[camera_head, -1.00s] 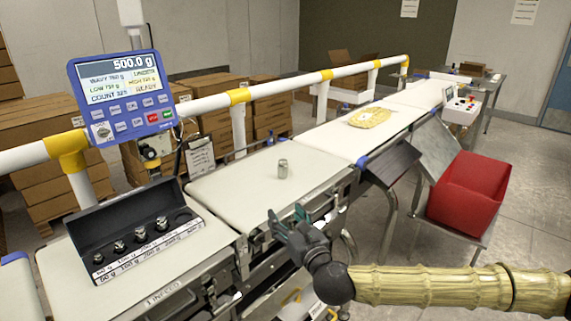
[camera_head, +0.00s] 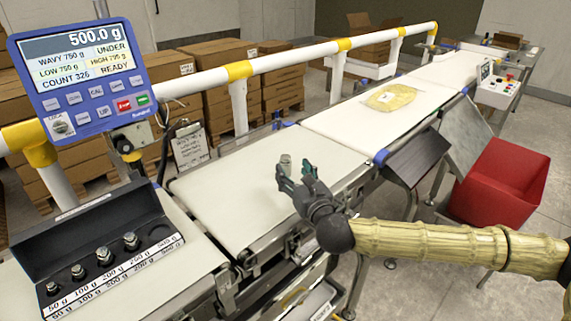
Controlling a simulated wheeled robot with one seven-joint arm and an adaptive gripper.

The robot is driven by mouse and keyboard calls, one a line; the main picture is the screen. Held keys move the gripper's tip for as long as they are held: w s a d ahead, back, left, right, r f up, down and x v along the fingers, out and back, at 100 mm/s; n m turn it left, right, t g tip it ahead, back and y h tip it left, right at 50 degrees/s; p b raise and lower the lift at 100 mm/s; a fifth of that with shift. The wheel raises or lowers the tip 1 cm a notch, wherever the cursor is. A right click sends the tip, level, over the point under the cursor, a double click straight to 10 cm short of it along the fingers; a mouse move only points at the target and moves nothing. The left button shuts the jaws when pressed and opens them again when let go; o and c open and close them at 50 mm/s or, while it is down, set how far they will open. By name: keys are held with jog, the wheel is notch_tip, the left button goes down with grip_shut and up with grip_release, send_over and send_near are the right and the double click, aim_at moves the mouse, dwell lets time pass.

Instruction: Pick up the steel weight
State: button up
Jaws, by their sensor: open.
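The steel weight (camera_head: 285,164) is a small metal cylinder standing upright on the pale weighing belt (camera_head: 225,190). Its lower part is hidden behind my gripper. My gripper (camera_head: 293,178) is open, with its dark, green-tipped fingers just in front of the weight in this view. I cannot tell whether they touch it. My arm reaches in from the right. The blue display (camera_head: 85,78) reads 500.0 g and UNDER.
An open black weight case (camera_head: 95,230) with several smaller weights stands at the lower left. A yellow bag (camera_head: 390,97) lies on the farther belt. A white and yellow rail (camera_head: 300,57) runs behind the belts. A red bin (camera_head: 497,185) stands at the right.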

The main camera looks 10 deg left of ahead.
aim_at(287, 161)
jog(key=shift+w+a, duration=0.25)
jog(key=shift+w, duration=0.25)
jog(key=shift+w+a+f, duration=0.1)
jog(key=shift+w+f, duration=0.25)
jog(key=shift+w, duration=0.25)
jog(key=shift+w+a+f, duration=0.1)
jog(key=shift+w+f, duration=0.2)
jog(key=shift+w, duration=0.25)
jog(key=shift+w+a+r, duration=0.1)
jog(key=shift+a+r, duration=0.1)
jog(key=shift+p+x, duration=0.4)
jog(key=shift+x, duration=1.8)
jog(key=shift+f, duration=0.1)
grip_shut()
